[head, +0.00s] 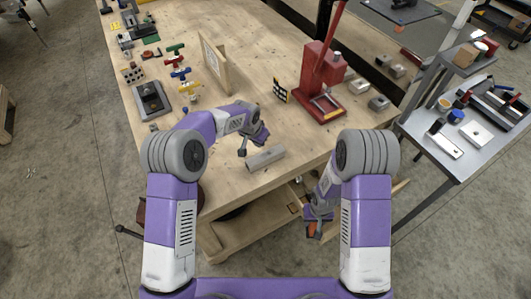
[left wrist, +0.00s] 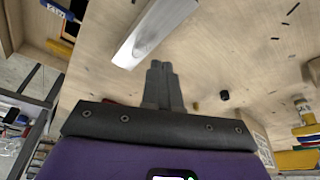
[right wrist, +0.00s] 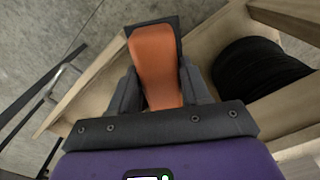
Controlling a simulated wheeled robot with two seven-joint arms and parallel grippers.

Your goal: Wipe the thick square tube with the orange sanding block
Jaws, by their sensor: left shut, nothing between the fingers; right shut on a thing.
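The thick square tube (head: 265,158) is a grey metal bar lying on the wooden workbench near its front edge. It also shows in the left wrist view (left wrist: 152,30), just beyond my left fingers. My left gripper (head: 243,150) is shut and empty, close to the tube's left end; whether it touches the tube I cannot tell. My right gripper (head: 318,222) is shut on the orange sanding block (right wrist: 155,68), below and in front of the bench's front edge. The block has an orange body and a dark base. In the head view, only a little orange (head: 312,229) shows.
A red press (head: 320,85) stands at the back right of the workbench (head: 215,185). An upright wooden panel (head: 215,68) and coloured clamps (head: 180,73) are farther left. A grey cart (head: 450,170) with tools stands right. The bench around the tube is mostly clear.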

